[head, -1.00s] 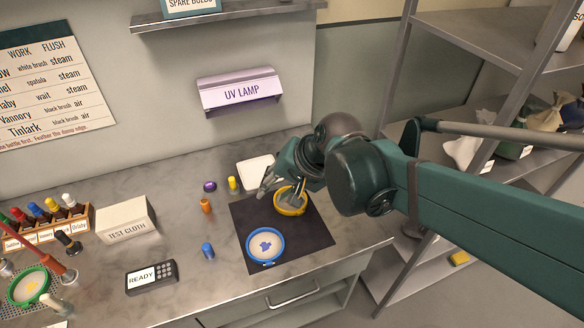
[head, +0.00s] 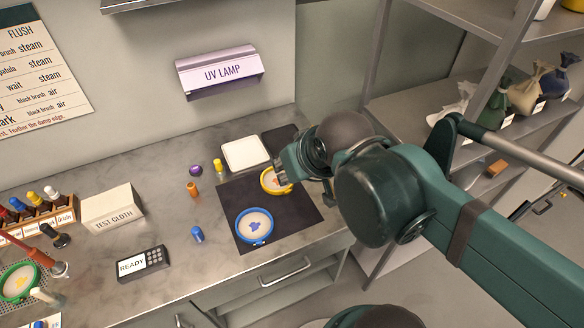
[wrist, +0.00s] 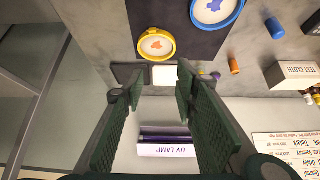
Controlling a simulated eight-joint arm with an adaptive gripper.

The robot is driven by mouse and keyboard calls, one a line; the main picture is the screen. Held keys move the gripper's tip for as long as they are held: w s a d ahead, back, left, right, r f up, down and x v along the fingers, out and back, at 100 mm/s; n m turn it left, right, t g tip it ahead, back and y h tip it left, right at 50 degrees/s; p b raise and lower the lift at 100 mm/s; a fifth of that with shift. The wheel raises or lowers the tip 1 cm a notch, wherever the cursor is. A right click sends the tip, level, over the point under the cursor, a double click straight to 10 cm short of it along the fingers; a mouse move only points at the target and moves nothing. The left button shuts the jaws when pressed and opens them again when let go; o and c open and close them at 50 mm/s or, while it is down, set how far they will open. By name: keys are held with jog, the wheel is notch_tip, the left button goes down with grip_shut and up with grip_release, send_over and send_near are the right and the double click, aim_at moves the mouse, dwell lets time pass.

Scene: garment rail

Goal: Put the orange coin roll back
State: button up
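The orange coin roll (head: 192,189) appears to be the small orange cylinder standing on the grey counter, left of the dark mat (head: 290,212). It also shows in the wrist view (wrist: 234,64), right of the fingers. My gripper (wrist: 160,92) is open, with nothing between its two dark green fingers. In the head view my gripper (head: 281,170) is by the yellow-rimmed hoop (head: 266,187), partly hidden by its own wrist, and well right of the orange cylinder. The hoop holds an orange patch.
A blue-rimmed hoop (head: 254,241) lies on the mat. Purple (head: 195,170), yellow (head: 219,166) and blue (head: 197,234) small items stand near the orange cylinder. A white tray (head: 245,153), a test cloth box (head: 112,208) and a keypad (head: 143,264) are around. Shelving stands at right.

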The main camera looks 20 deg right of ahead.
jog(key=shift+o, duration=0.5)
jog(key=shift+w+a, duration=0.1)
jog(key=n+g+y, duration=0.4)
jog(key=n+y, duration=0.7)
jog(key=n, duration=0.1)
send_near(191, 185)
jog(key=shift+w+a+f+n+y, duration=0.25)
jog(key=shift+f+n+y, duration=0.25)
jog(key=shift+f+n, duration=0.25)
jog(key=shift+w+a+f+n+y, duration=0.15)
jog(key=shift+a+f+n+y, duration=0.3)
jog(key=shift+n, duration=0.4)
jog(key=shift+f, duration=0.1)
jog(key=shift+b+x, duration=0.5)
jog(key=shift+x, duration=0.75)
